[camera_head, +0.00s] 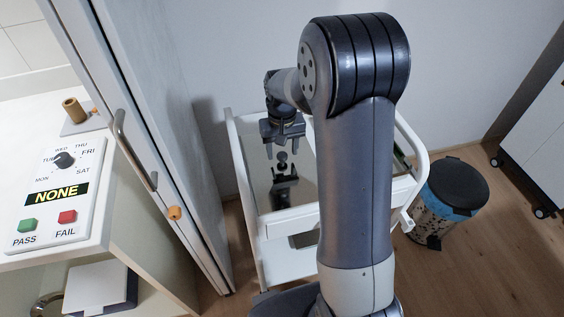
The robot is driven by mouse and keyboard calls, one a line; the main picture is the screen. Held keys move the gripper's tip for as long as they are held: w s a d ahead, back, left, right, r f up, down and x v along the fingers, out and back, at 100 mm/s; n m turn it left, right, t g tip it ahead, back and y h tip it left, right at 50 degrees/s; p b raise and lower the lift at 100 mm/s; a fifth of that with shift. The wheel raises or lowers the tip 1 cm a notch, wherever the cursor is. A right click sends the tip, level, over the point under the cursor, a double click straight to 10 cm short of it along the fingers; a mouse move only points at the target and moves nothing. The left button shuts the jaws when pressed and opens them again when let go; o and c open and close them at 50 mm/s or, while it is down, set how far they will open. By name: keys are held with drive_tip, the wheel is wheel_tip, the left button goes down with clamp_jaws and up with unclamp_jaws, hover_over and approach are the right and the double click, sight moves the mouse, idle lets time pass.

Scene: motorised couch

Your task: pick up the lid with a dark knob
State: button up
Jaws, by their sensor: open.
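A small dark knob (282,158) shows just below my gripper, over the shiny top of a white trolley. I take it for the knob of the lid; the lid's disc is hard to make out against the reflective surface. My gripper (283,139) is open above the knob, pointing down, with a visible gap to it. Dark shapes lower on the shiny top look like a reflection of the gripper and knob. My own arm hides the right part of the trolley top.
The white trolley (234,150) has raised side rails and stands near the wall. A tall cabinet door with a handle (133,150) is close on its left. Further left is a panel with a dial (64,160). A dark-lidded bin (452,190) stands right of the trolley.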

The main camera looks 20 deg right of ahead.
drive_tip(key=shift+s+f, duration=0.1)
drive_tip(key=shift+f, duration=0.35)
clamp_jaws()
idle(0.4)
